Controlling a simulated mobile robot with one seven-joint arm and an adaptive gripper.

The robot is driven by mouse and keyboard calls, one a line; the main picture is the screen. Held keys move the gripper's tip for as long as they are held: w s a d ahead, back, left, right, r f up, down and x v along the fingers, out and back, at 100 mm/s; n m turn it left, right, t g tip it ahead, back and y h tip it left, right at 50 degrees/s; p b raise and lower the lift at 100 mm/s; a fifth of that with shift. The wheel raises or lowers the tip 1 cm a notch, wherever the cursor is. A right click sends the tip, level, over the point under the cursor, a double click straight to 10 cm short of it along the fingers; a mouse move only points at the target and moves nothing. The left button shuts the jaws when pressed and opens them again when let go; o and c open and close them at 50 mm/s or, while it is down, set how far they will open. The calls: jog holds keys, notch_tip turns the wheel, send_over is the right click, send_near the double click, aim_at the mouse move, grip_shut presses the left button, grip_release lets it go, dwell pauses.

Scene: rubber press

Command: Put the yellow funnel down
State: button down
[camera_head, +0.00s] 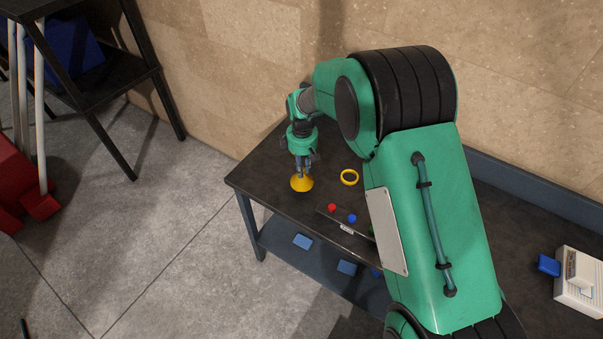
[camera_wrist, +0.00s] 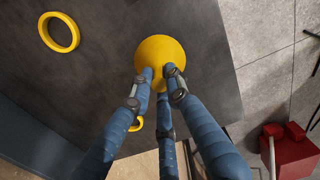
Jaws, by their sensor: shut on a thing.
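The yellow funnel (camera_head: 302,184) is at the left end of the dark table, wide end down, directly under my gripper (camera_head: 301,171). In the wrist view the funnel (camera_wrist: 161,55) shows as a yellow disc, and the blue fingers of my gripper (camera_wrist: 162,76) close on its narrow part. I cannot tell whether the funnel's rim touches the table. The funnel's neck is mostly hidden by the fingers.
A yellow ring (camera_head: 349,177) lies on the table (camera_head: 262,172) to the right of the funnel. A panel with a red button (camera_head: 332,208) and a blue button (camera_head: 352,218) is at the front edge. The table's left edge is close to the funnel.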

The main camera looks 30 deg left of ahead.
jog(key=shift+a, duration=0.1)
jog(key=shift+w+a+f, duration=0.1)
jog(key=shift+w+a, duration=0.05)
jog(key=shift+w, duration=0.05)
jog(key=shift+f, duration=1.7)
jog(key=shift+f, duration=0.1)
jog(key=c, duration=1.7)
grip_release()
jog(key=shift+o, duration=0.2)
notch_tip(320, 180, up, 12)
jog(key=shift+w+r, duration=0.1)
